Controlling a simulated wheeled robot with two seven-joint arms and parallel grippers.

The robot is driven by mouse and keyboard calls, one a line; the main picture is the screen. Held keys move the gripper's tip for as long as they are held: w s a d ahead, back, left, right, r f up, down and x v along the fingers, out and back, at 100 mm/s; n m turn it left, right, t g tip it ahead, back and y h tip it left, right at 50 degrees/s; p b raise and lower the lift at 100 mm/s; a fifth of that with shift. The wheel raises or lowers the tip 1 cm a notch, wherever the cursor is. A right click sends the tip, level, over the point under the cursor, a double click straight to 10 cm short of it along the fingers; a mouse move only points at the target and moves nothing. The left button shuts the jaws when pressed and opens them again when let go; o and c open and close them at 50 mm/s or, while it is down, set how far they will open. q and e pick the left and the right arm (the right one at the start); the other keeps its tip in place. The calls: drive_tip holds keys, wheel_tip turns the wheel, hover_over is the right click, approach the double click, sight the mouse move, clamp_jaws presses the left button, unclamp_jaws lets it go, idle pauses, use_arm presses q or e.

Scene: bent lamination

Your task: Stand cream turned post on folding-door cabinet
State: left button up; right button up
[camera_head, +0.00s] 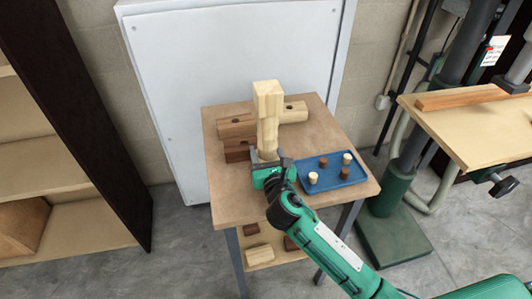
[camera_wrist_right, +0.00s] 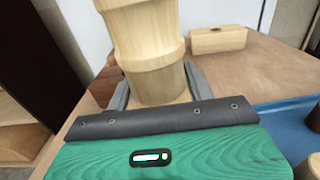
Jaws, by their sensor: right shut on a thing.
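The cream turned post (camera_head: 268,125) is upright over the small table, with a square block-like top and a rounded lower part. My right gripper (camera_head: 267,163) is shut around its lower part. In the right wrist view the post (camera_wrist_right: 148,45) rises between the two grey fingers (camera_wrist_right: 158,88), with ring-like ridges, its top cut off by the frame. Whether its foot touches the table is hidden by the gripper. No cabinet with visible folding doors shows; a large white flat-fronted cabinet or panel (camera_head: 225,60) stands behind the table. My left gripper is not in view.
The small table (camera_head: 225,205) bears wooden blocks (camera_head: 236,122) behind the post and a blue tray (camera_head: 325,183) with several small pegs to the right. Its left front is clear. Dark-sided shelves (camera_head: 75,95) stand left; a green-columned workbench (camera_head: 465,125) stands right.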

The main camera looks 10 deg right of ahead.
drive_tip(key=o, duration=1.3)
drive_tip(key=shift+f, duration=0.1)
